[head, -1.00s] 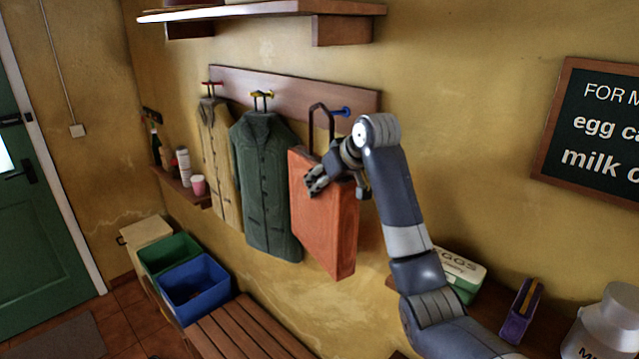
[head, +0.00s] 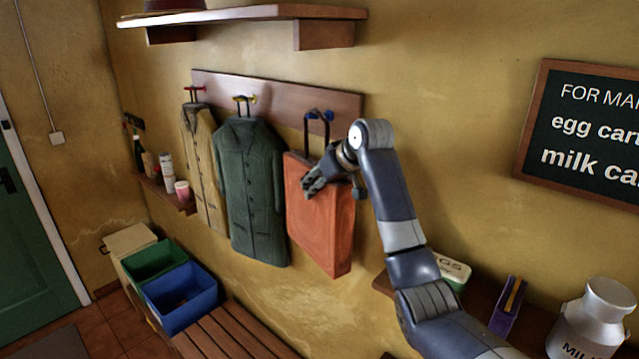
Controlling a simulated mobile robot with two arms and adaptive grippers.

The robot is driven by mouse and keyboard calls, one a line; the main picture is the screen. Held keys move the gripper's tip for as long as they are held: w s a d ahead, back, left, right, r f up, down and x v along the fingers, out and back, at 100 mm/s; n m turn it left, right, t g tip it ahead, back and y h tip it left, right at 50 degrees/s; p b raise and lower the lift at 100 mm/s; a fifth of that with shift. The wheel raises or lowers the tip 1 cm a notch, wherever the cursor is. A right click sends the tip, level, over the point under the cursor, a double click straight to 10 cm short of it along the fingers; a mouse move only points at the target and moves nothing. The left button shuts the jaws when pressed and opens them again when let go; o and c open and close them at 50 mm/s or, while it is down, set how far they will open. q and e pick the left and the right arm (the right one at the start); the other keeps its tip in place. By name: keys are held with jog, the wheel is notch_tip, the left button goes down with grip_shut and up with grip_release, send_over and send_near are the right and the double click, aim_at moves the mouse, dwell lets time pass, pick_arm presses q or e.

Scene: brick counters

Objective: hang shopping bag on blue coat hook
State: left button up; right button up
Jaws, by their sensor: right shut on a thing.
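The orange-red shopping bag (head: 318,225) hangs upright in front of the wall, with its dark handle loop (head: 307,130) standing above it. My right gripper (head: 316,180) is shut on the bag near its top edge. The blue coat hook (head: 325,116) is at the right end of the wooden hook board (head: 280,98). The top of the handle overlaps the blue hook in the picture; I cannot tell whether the loop is around it or only in front of it. My left gripper is not in view.
A green coat (head: 255,190) and a tan coat (head: 203,165) hang on the hooks to the left. A shelf (head: 240,14) is above. A bench (head: 235,335), blue bin (head: 182,296) and green bin (head: 152,260) are below. A milk can (head: 590,320) stands at right.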

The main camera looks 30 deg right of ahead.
dwell(0.4)
jog(key=o, duration=1.7)
jog(key=v, duration=1.2)
